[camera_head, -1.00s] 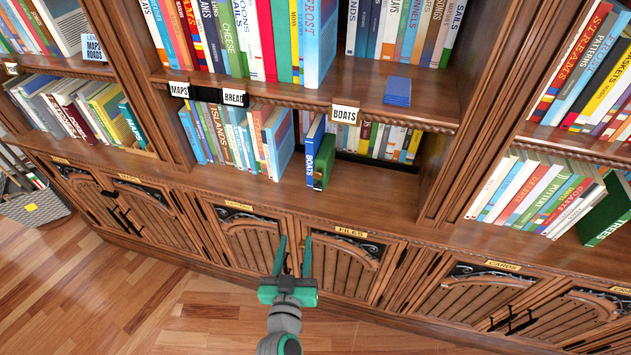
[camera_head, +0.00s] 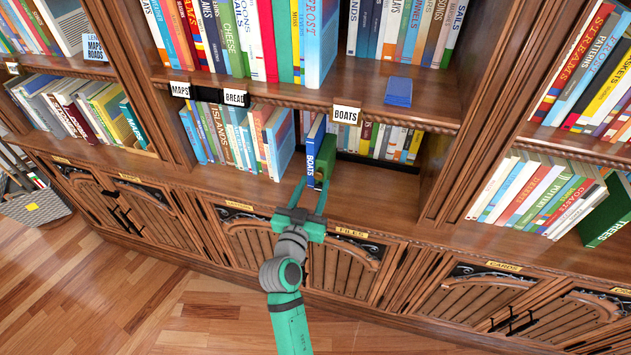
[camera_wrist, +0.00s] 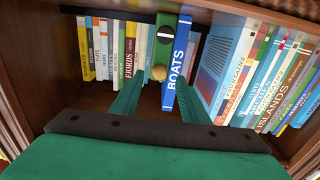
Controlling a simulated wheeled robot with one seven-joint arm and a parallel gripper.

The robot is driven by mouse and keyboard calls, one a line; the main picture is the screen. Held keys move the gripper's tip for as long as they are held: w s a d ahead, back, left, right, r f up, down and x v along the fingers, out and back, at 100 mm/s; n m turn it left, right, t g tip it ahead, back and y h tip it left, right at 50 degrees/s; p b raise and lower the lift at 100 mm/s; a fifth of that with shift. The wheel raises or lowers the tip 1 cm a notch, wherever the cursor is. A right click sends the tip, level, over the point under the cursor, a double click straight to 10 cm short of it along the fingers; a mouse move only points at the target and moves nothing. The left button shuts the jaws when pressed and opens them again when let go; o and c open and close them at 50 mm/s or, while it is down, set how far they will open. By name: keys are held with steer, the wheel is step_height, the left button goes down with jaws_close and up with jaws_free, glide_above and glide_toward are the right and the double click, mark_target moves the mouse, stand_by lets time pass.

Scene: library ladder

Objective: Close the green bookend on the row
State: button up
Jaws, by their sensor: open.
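The green bookend (camera_head: 326,158) stands upright on the lower middle shelf, right beside the blue BOATS book (camera_head: 311,160). In the wrist view the bookend (camera_wrist: 165,38) has a dark round mark and a round tan knob low on it, left of the blue book (camera_wrist: 176,65). My gripper (camera_head: 311,187) is open at the shelf front. Its fingers point in toward the bookend and the blue book, and it holds nothing I can see. In the wrist view the two fingertips (camera_wrist: 160,80) appear on either side of the knob; contact cannot be told.
A row with ISLANDS (camera_head: 218,125) stands left of the blue book. More books (camera_head: 385,138) stand behind and right of the bookend. The shelf front (camera_head: 380,188) to the right is bare.

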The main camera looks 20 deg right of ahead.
mark_target(325, 165)
steer(key=shift+x, duration=1.25)
steer(key=shift+c, duration=0.6)
jaws_close()
